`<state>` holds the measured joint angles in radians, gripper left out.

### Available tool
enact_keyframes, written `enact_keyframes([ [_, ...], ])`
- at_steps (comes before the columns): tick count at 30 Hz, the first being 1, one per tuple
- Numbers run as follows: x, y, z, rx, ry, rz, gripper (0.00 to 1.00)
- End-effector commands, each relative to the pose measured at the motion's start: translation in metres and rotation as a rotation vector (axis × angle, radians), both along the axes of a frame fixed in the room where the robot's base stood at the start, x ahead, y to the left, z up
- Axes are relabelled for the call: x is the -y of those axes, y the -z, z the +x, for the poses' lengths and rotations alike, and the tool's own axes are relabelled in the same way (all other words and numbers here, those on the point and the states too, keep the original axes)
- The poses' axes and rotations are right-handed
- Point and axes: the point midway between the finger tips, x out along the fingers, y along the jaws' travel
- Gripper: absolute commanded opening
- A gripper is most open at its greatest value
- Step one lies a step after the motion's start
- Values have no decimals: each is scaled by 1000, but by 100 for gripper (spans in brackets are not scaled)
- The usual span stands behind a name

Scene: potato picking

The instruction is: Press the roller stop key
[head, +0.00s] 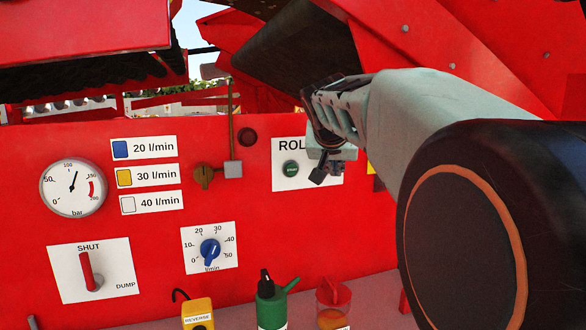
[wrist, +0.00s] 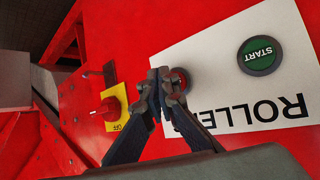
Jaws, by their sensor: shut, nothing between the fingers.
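The white roller panel (wrist: 215,95) is on the red wall, upside down in the wrist view. Its green START key (wrist: 260,56) is plain to see there. A red round key (wrist: 181,77), the stop key by its place, sits at the panel's other side, partly hidden behind my fingertips. My gripper (wrist: 164,82) is shut and empty, its tips in front of the red key. I cannot tell whether they touch it. In the head view my gripper (head: 322,166) covers the right part of the panel (head: 283,184), with the green key (head: 290,169) to its left and the red key hidden.
A yellow OFF plate with a red knob (wrist: 110,108) is beside the roller panel. Left in the head view are a gauge (head: 73,187), a SHUT/DUMP lever (head: 89,272), a blue dial (head: 210,251) and a brass valve (head: 204,175).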

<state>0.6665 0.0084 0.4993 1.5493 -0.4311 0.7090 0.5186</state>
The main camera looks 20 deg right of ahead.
Motion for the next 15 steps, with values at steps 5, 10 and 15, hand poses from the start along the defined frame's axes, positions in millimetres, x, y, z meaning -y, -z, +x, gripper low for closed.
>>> enact_keyframes([
  [5, 0, 1, -5, -1, 0, 0, 0],
  [10, 0, 1, -5, -1, 0, 0, 0],
  [15, 0, 1, -12, 0, 1, 0, 0],
])
